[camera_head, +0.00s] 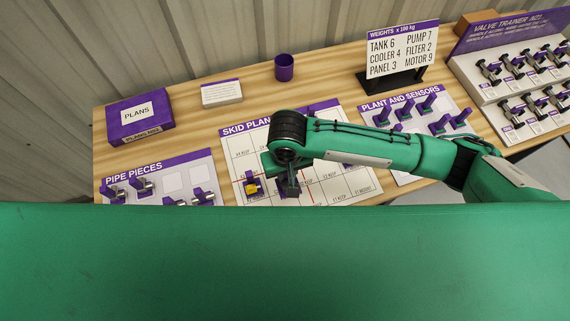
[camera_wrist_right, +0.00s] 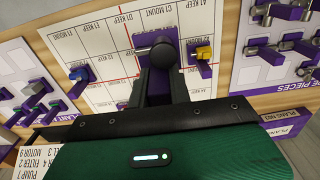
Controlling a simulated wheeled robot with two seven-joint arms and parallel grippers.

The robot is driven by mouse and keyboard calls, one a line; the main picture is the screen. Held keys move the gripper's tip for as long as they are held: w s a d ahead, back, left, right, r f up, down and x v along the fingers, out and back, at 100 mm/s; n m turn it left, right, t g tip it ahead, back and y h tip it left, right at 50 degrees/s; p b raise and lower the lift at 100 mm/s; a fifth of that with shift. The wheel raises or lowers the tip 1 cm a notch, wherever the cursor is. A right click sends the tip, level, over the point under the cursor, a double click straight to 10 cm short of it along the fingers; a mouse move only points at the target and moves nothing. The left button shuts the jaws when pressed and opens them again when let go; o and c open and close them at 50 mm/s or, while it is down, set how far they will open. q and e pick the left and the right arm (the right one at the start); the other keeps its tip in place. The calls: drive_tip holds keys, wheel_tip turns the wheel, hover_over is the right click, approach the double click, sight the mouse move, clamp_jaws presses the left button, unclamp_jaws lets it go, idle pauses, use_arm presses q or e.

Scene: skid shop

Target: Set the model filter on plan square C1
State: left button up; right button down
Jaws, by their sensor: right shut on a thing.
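My right gripper (camera_head: 290,190) is low over the front part of the skid plan board (camera_head: 335,188). In the right wrist view the gripper (camera_wrist_right: 160,78) is shut on a small purple piece with a grey, rounded body, the model filter (camera_wrist_right: 164,38). It is upright, at the square whose label reads C1 MOUNT (camera_wrist_right: 155,18). I cannot tell whether its base touches the board. In the head view the fingers mostly hide the filter. My left gripper is not in view.
A yellow and purple piece (camera_head: 252,187) stands on the plan just left of the gripper. A blue and purple piece (camera_wrist_right: 80,75) stands on the plan on the other side. The pipe pieces board (camera_head: 172,178) and plant and sensors board (camera_head: 450,100) flank the plan.

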sight(285, 179)
drive_tip(key=shift+s+a, duration=0.1)
drive_tip(key=shift+a, duration=0.05)
drive_tip(key=shift+f+b, duration=0.15)
drive_tip(key=shift+b, duration=0.2)
wheel_tip(285, 179, down, 3)
drive_tip(key=b, duration=0.5)
drive_tip(key=shift+f, duration=0.9)
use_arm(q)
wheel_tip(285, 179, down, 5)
use_arm(e)
drive_tip(key=shift+f, duration=0.1)
